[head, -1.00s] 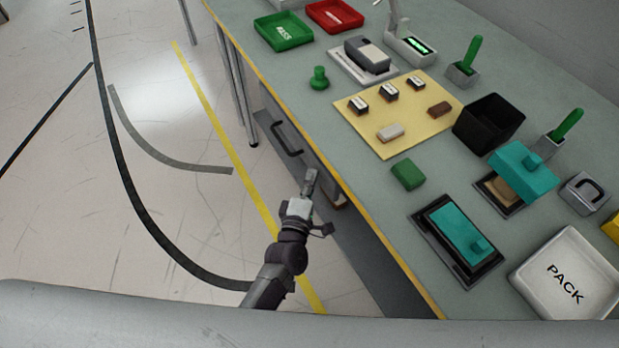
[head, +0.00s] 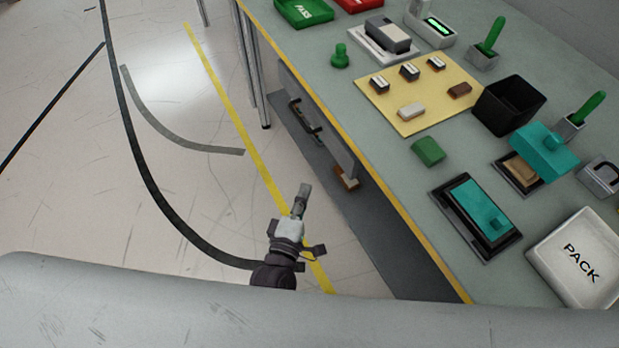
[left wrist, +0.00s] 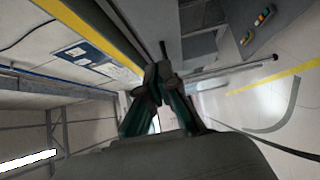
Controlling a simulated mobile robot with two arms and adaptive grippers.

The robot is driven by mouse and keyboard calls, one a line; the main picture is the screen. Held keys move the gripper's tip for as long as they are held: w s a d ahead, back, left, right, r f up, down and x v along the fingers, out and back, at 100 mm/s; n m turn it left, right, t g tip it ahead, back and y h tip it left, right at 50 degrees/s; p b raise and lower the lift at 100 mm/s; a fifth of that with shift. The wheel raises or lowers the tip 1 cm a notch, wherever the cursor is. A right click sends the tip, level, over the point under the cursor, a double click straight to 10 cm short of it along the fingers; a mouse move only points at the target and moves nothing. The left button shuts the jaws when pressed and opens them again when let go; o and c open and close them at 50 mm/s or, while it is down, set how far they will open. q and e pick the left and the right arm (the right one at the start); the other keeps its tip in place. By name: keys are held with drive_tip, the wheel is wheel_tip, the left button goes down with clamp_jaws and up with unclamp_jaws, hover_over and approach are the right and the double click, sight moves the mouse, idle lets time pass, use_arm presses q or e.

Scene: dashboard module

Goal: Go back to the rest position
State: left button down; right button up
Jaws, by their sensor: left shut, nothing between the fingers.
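My left gripper (head: 303,193) is shut and empty in the head view. It hangs over the floor by the yellow line, left of the workbench (head: 392,195) and clear of its yellow front edge. In the left wrist view its closed fingers (left wrist: 158,72) point away from the camera with nothing between them. My right gripper is in neither view.
The bench holds a white PACK tray (head: 555,250), a teal-topped fixture (head: 470,205), a black bin (head: 490,118) and a yellow mat (head: 405,120). Floor to the left is clear.

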use_arm(q)
drive_tip(key=s+a+f+m+g, duration=0.2)
drive_tip(key=s+f+m+g, duration=0.15)
drive_tip(key=f, duration=0.55)
drive_tip(key=s+a+f+m+g, duration=0.25)
drive_tip(key=s+f, duration=0.25)
drive_tip(key=f, duration=0.4)
drive_tip(key=s+a+f+m+g, duration=0.1)
drive_tip(key=s+f+m+g, duration=0.25)
drive_tip(key=f, duration=0.55)
drive_tip(key=s+a+f+m+g+y, duration=0.1)
drive_tip(key=s+a+f+m+g, duration=0.2)
drive_tip(key=s+a+f, duration=0.3)
drive_tip(key=s+a+f+m+g+y, duration=0.2)
drive_tip(key=s+a+f+m+g, duration=0.2)
drive_tip(key=s, duration=1.3)
wheel_tip(320, 180, down, 4)
drive_tip(key=a+m, duration=0.1)
drive_tip(key=a, duration=0.1)
drive_tip(key=shift+s+a+r+m, duration=0.2)
drive_tip(key=shift+s+a+m, duration=0.05)
drive_tip(key=shift+a+m, duration=0.1)
